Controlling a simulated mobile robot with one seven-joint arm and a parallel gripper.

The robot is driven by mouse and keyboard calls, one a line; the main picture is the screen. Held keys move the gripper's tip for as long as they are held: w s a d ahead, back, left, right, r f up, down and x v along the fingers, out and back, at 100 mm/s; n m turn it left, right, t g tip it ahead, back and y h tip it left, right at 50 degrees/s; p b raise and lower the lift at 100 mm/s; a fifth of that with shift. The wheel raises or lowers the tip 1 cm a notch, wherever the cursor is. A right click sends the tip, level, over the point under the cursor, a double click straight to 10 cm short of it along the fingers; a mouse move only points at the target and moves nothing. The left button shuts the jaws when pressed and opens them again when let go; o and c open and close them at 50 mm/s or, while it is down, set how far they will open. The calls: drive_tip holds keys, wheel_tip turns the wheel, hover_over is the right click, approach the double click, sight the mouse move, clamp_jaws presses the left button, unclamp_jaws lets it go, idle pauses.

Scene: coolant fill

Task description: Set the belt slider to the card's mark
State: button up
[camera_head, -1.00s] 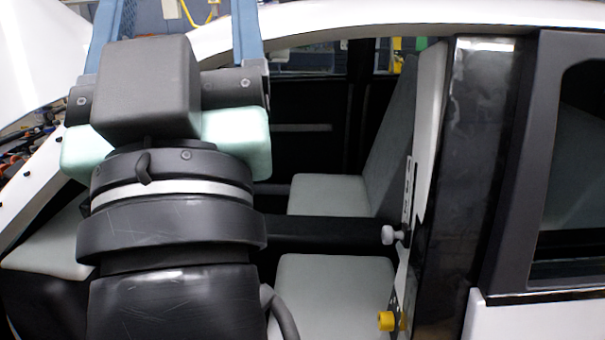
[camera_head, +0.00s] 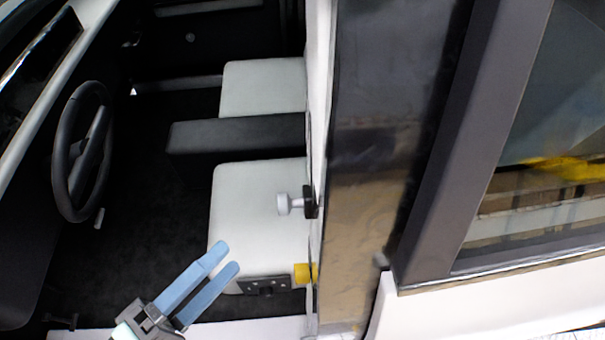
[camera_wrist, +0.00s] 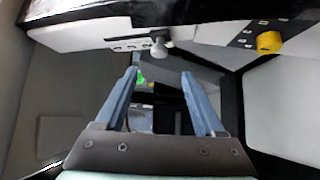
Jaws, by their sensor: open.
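A pale grey knob (camera_head: 290,204) on a dark mount sticks out from the inner face of the door pillar. In the wrist view this knob (camera_wrist: 159,48) sits at the end of a light slotted rail (camera_wrist: 128,44), probably the belt slider. My gripper (camera_head: 228,258) is open and empty, below and left of the knob in the head view. In the wrist view the knob shows beyond the open fingers (camera_wrist: 158,75), above the gap between them, apart from both. I cannot make out a card or its mark in either current view.
The light seat (camera_head: 250,190) and the steering wheel (camera_head: 78,150) are left of the pillar. The space between seat and wheel is open.

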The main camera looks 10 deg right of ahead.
sight(282, 204)
drive_tip(key=p+x, duration=0.3)
drive_tip(key=x, duration=0.9)
drive_tip(key=shift+w+d+p, duration=0.15)
drive_tip(key=shift+d+p, duration=0.1)
drive_tip(key=shift+p, duration=0.05)
clamp_jaws()
idle(0.9)
